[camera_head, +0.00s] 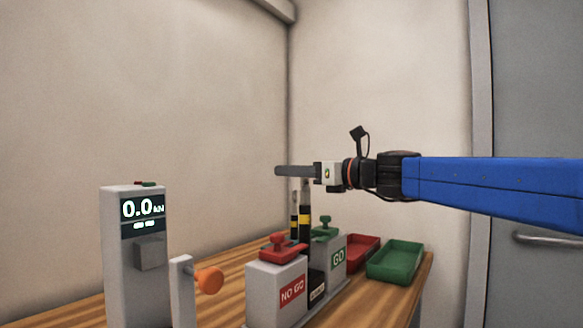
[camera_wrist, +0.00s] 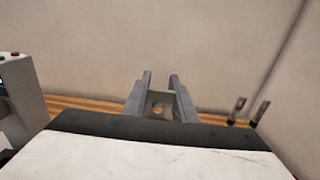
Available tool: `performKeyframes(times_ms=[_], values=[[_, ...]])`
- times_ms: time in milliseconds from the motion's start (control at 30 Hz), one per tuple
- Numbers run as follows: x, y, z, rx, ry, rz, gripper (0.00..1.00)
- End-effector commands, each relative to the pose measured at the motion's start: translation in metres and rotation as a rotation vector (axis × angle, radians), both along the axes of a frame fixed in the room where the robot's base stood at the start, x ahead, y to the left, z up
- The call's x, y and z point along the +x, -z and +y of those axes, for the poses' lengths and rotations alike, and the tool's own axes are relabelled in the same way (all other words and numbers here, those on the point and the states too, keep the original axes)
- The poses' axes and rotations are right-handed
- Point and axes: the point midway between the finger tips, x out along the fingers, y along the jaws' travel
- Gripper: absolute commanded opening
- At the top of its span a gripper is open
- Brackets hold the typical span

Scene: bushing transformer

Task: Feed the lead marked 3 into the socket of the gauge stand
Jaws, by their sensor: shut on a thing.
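My gripper (camera_head: 297,171) is level above the bench, fingers pointing left. It is shut on a lead (camera_head: 306,195), which hangs upright below the fingers with a grey top and black body with yellow bands. In the wrist view its brownish top with a hole (camera_wrist: 160,104) sits between the fingers. No number is readable on it. A grey stand (camera_head: 262,293) labelled NO GO and GO carries a red-handled and a green-handled piece, below the gripper. A grey column (camera_head: 118,260) with a display reading 0.0 kN stands at the left. I see no socket opening clearly.
Another banded lead (camera_head: 294,226) stands behind; two pale lead tops (camera_wrist: 238,105) show at right in the wrist view. A red tray (camera_head: 372,240) and green tray (camera_head: 415,246) lie at the right. An orange knob (camera_head: 210,281) juts beside the column. Walls are behind.

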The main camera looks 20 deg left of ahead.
Motion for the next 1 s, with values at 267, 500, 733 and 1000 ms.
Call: performKeyframes(times_ms=[267, 500, 733, 1000], values=[[0.000, 0.013, 0.000, 0.000, 0.000, 0.001, 0.00], [0.000, 0.025, 0.000, 0.000, 0.000, 0.001, 0.00], [0.000, 0.036, 0.000, 0.000, -0.001, 0.001, 0.00], [0.000, 0.048, 0.000, 0.000, 0.000, 0.000, 0.00]])
